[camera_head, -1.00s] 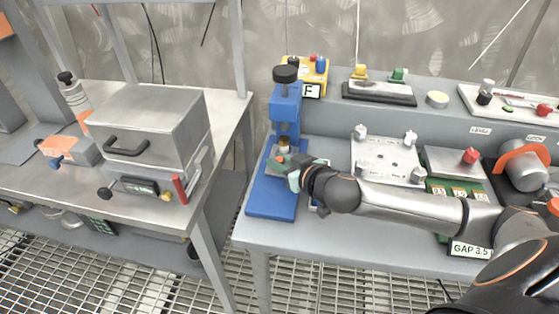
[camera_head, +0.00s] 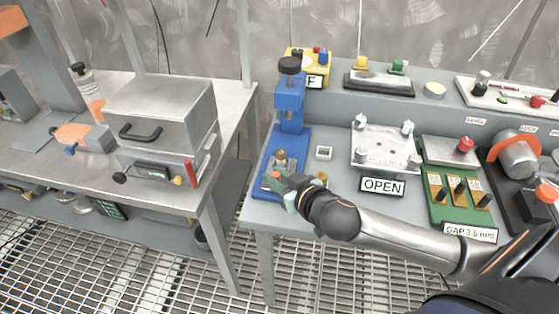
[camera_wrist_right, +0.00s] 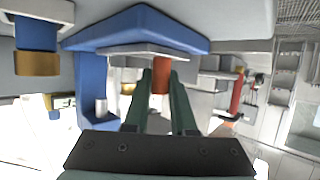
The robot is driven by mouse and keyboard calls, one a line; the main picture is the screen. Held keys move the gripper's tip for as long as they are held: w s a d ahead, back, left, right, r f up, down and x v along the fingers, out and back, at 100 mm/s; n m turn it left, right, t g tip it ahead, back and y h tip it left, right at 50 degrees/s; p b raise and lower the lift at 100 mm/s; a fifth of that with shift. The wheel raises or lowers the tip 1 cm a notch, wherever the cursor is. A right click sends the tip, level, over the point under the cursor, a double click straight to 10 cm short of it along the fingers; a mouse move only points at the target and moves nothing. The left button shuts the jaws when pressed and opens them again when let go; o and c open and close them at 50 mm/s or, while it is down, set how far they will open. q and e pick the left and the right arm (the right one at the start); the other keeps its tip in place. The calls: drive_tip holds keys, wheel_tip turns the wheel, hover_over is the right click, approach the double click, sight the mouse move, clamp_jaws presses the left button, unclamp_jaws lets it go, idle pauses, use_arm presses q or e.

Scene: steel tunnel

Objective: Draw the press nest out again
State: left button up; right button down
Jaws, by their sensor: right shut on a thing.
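The blue press (camera_head: 290,102) stands at the left end of the right-hand bench, with a black knob on top and a brass tip (camera_head: 281,157) low on its front. The press nest is a thin grey plate (camera_wrist_right: 128,51) on the blue base, with an upright orange-red knob (camera_wrist_right: 161,80). My right gripper (camera_head: 282,184) is at the front of the press. In the wrist view its green fingers (camera_wrist_right: 161,100) are closed on either side of the nest's knob. The fingers and wrist hide part of the nest in the head view. My left gripper is not in view.
A small square grey part (camera_head: 324,153) lies right of the press. Beyond it are a pale fixture plate (camera_head: 386,147) with corner posts, an OPEN sign (camera_head: 383,186) and a green gauge board (camera_head: 455,210). A gap separates this bench from the left table with its metal box (camera_head: 160,110).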

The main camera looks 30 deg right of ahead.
drive_tip(key=shift+s+a, duration=0.25)
drive_tip(key=shift+s, duration=0.1)
drive_tip(key=c, duration=1)
unclamp_jaws()
drive_tip(key=shift+s, duration=0.1)
